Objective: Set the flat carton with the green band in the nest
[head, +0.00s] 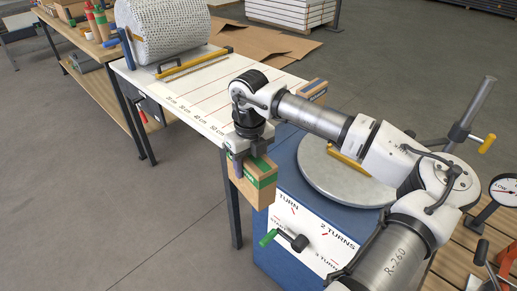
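My gripper (247,163) points down, shut on a brown carton with a green band (257,184). The carton hangs beside the front right corner of the white table, left of the blue cabinet, with no support visible beneath it. One dark finger shows against the carton's near left side; the other is mostly hidden. I cannot make out the nest for certain. A round grey plate (333,187) with a yellow bar (346,157) lies on top of the cabinet, partly covered by my arm.
A dial (505,188) stands at right.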

